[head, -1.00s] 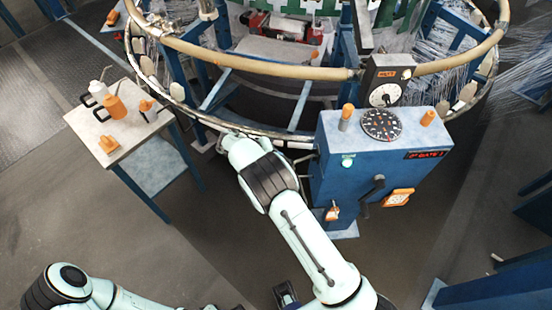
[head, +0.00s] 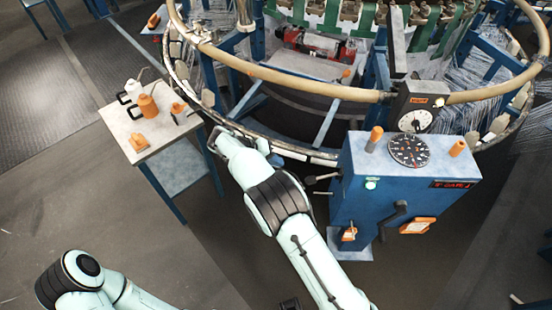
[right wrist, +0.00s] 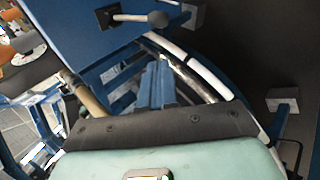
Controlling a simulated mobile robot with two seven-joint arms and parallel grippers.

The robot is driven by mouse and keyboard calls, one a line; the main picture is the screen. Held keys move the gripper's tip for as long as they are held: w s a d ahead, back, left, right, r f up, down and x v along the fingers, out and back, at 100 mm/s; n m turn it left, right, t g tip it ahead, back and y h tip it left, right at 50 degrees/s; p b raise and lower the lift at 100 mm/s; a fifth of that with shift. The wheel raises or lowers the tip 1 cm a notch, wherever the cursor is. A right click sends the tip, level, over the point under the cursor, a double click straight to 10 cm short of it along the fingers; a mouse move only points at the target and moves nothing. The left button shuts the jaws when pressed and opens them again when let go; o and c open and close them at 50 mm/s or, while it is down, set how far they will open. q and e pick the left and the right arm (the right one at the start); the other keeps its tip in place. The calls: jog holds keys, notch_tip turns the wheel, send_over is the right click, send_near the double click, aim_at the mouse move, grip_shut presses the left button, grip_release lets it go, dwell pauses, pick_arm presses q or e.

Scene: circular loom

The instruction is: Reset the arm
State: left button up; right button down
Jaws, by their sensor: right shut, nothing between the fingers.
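My right arm reaches up from the bottom of the head view, and its gripper end (head: 224,141) is by the lower rim of the circular loom (head: 285,145), left of the blue control box. The fingers are hard to make out there. In the right wrist view the right gripper (right wrist: 157,72) shows as narrow blue fingers, shut and empty. I cannot tell whether it touches the loom rim. Part of my left arm (head: 85,280) shows at the lower left, and its gripper is out of view.
The blue control box (head: 385,205), with dial, crank and lever, stands right of my right arm. A small table (head: 155,150) with bottles and orange items stands to the left. Open floor (head: 70,205) lies at the lower left.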

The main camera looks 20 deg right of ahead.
jog(key=shift+f, duration=0.1)
jog(key=s+f+n+g+y+p, duration=0.1)
jog(key=s+f+y, duration=0.3)
jog(key=s+f, duration=0.55)
jog(key=s+f+n+g+y, duration=0.1)
jog(key=s+f+y, duration=0.35)
jog(key=f, duration=0.85)
pick_arm(q)
jog(key=shift+w+r+p, duration=0.25)
jog(key=shift+w+r, duration=0.05)
jog(key=shift+r, duration=0.3)
jog(key=shift+w+r+p, duration=0.25)
jog(key=shift+w+r, duration=0.05)
jog(key=shift+r, duration=0.3)
pick_arm(e)
jog(key=s+a+f+m+t+y, duration=0.1)
jog(key=s+a+m+y, duration=0.1)
jog(key=s, duration=0.8)
jog(key=s+a+m+y, duration=0.2)
jog(key=s+a, duration=0.2)
jog(key=s, duration=0.7)
jog(key=shift+s+f+t, duration=0.25)
jog(key=shift+f+t, duration=0.1)
jog(key=shift+t, duration=0.05)
